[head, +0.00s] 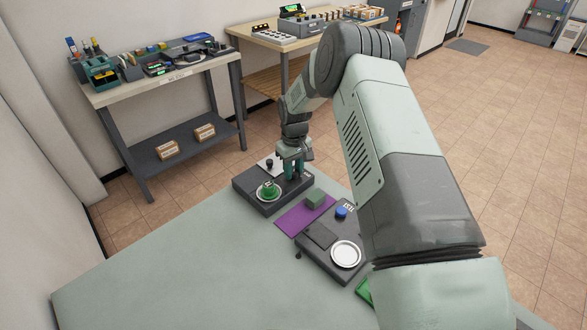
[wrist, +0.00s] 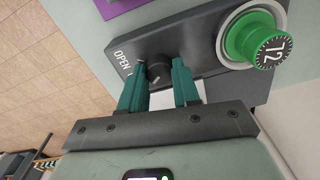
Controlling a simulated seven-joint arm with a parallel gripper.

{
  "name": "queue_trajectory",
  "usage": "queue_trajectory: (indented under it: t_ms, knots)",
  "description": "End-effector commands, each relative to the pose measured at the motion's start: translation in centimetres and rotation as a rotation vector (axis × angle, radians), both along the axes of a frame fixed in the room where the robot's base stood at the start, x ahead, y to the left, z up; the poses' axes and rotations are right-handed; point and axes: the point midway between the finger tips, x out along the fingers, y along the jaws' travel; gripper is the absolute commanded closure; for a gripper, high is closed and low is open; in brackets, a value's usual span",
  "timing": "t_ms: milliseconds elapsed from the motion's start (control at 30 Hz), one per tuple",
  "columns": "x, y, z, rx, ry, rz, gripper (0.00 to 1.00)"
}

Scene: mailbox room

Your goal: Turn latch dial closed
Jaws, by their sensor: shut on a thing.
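A dark box (head: 262,204) stands on the table's far end and carries a green dial (head: 268,190) in a pale ring. In the wrist view the green dial (wrist: 262,42) shows the number 12. In the head view my gripper (head: 294,172) is over the box, to the right of the green dial. The latch dial's exact angle is hard to read.
A purple mat (head: 293,222) with a green block (head: 315,199) lies nearer. A second dark panel (head: 309,250) has a blue knob (head: 341,212) and a white round dish (head: 346,254). The table's left part (head: 190,265) is clear. Benches with equipment stand behind.

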Motion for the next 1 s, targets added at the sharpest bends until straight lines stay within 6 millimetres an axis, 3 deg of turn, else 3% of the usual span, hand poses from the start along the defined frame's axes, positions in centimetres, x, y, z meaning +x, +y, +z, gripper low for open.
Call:
queue_trajectory:
  t_ms: [233,267,300,667,1000]
  knots:
    - [0.0,0.0,0.1,0.000,0.000,0.001,0.99]
    - [0.0,0.0,0.1,0.000,0.000,0.001,0.64]
    - [0.0,0.0,0.1,0.000,0.000,0.001,0.58]
    - [0.0,0.0,0.5,0.000,-0.001,0.000,0.58]
    - [0.2,-0.1,6.7,0.000,-0.004,0.000,0.58]
